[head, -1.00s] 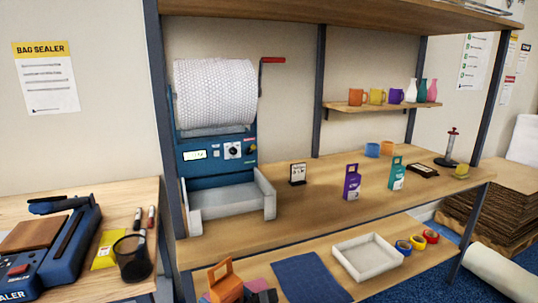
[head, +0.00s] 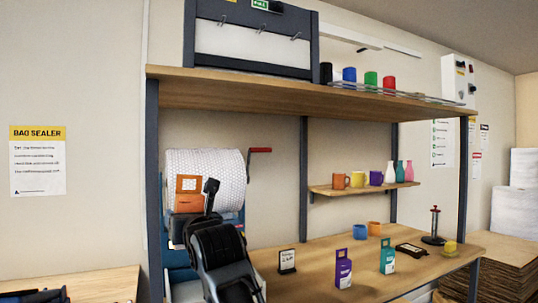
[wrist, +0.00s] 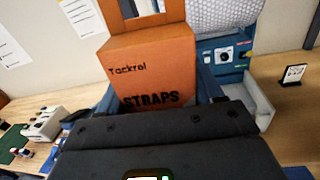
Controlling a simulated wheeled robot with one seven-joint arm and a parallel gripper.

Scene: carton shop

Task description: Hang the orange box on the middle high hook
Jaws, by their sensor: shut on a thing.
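The orange box (head: 188,193) is held up by my gripper (head: 208,198), in front of the bubble-wrap roll in the head view. In the wrist view the orange box (wrist: 150,70) stands upright with dark lettering and a handle opening at its top. My dark gripper body (wrist: 160,140) covers its lower part, so the grip itself is hidden. Three small hooks stick out in a row from a white panel on top of the rack. The middle hook (head: 259,27) is well above and to the right of the box and looks empty.
The upper shelf (head: 270,90) lies between the box and the hooks. Colored cups (head: 350,76) stand to the right of the hook panel. The bubble-wrap machine (head: 232,165) is behind my arm. A purple box (head: 343,268) and a teal box (head: 387,256) stand on the workbench.

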